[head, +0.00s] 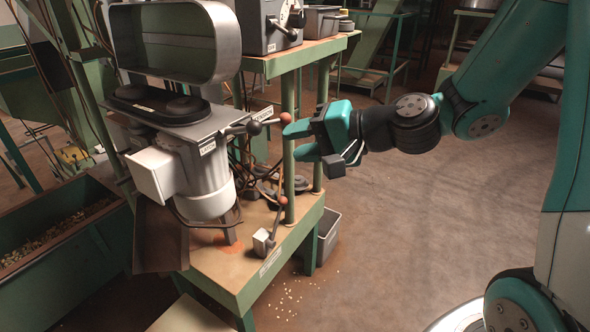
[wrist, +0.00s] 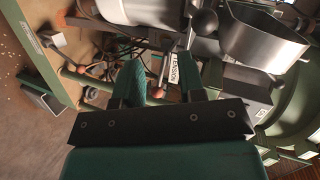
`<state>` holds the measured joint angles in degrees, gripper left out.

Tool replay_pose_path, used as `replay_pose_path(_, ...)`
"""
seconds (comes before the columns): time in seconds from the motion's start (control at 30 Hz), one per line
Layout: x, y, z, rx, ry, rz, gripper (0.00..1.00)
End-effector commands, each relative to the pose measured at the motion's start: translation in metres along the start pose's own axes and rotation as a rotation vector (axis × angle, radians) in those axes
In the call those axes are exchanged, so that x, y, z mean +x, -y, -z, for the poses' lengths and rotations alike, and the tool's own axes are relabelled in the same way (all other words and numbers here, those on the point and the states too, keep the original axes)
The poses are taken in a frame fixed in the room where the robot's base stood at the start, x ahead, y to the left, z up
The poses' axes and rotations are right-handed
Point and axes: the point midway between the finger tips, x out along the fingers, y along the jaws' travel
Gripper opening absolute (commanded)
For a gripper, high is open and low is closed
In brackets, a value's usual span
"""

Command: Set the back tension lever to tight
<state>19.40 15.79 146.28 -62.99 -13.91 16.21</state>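A tension lever with a red-orange knob (head: 285,117) sticks out to the right from the machine, beside a TENSION label (head: 265,114). In the wrist view the label (wrist: 174,68) and an orange knob (wrist: 157,93) show between my fingers. My gripper (head: 296,143) is open and empty, its fingertips close to the knob. In the head view the knob is just above the upper fingertip; I cannot tell whether they touch. A second lever with a red knob (head: 280,201) stands on a small block on the bench below. I cannot tell which setting either lever has.
A dark-knobbed lever (head: 254,128) sits left of the tension knob. Green posts (head: 289,160) rise behind. A grey bin (head: 329,232) is on the floor; floor to the right is clear.

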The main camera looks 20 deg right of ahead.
Motion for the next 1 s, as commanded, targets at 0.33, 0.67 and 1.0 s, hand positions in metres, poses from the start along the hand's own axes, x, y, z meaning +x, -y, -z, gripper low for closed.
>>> replay_pose_path(0.33,-0.008,0.026,-0.07,-0.302,0.279,-0.148,0.37)
replay_pose_path(0.67,-0.035,0.036,-0.121,-0.565,0.51,-0.297,0.37)
replay_pose_path(1.0,-0.047,0.035,-0.133,-0.642,0.577,-0.348,0.37)
